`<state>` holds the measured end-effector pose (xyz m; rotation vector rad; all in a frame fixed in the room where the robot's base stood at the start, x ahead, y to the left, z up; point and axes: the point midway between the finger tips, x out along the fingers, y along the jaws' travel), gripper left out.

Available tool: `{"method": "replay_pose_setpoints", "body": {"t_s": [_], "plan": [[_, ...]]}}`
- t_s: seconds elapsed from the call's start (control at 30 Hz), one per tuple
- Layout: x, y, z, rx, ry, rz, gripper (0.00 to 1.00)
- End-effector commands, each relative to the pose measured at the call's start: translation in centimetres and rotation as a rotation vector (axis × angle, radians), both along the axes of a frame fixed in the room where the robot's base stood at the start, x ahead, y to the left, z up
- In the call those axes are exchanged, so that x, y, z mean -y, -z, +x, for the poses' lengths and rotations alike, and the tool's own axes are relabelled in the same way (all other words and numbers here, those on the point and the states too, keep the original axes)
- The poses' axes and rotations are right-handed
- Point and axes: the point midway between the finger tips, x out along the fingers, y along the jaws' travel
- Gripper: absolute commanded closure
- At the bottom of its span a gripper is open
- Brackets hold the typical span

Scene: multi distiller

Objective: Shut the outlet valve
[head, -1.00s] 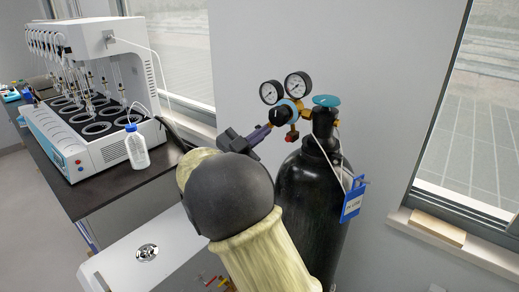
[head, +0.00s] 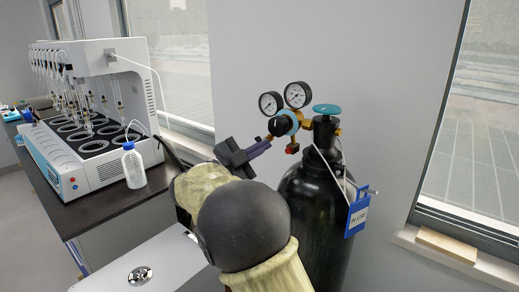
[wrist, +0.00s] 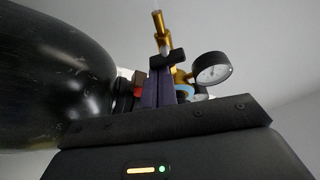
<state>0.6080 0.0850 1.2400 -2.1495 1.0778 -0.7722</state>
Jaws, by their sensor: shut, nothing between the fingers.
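The regulator sits on top of a black gas cylinder (head: 310,200). It has a black round knob (head: 278,125), a red knob (head: 292,148) and a brass outlet fitting at its left. My gripper (head: 267,143) is just left of this fitting, its purple fingers shut and empty. In the wrist view, the fingers (wrist: 171,74) point up at a small black handle (wrist: 171,57) on a brass stem (wrist: 159,25), seemingly the outlet valve. The tips overlap the handle in view; I cannot tell if they touch. In the head view this handle is not clear.
Two gauges (head: 297,95) stand above the regulator, and a teal cylinder valve (head: 327,109) is at its right. A blue tag (head: 357,216) hangs on the cylinder. A dark bench (head: 105,205) at left holds a distiller (head: 90,150) and a bottle (head: 133,167). The wall is behind.

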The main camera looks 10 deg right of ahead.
Motion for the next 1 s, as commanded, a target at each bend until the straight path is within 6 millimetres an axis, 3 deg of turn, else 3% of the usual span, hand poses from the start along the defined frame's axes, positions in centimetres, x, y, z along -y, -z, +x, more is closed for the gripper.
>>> {"method": "replay_pose_setpoints", "body": {"t_s": [0.17, 0.43, 0.5, 0.8, 1.0], "plan": [[0.3, -0.4, -0.2, 0.0, 0.001, 0.0, 1.0], [2.5, -3.4, -1.4, 0.001, 0.009, 0.002, 1.0], [1.0, -2.3, -2.1, -0.001, 0.008, 0.001, 1.0], [-4.4, -0.9, -5.2, 0.0, -0.001, 0.0, 1.0], [-6.3, -0.5, -6.4, -0.001, -0.001, -0.001, 1.0]]}}
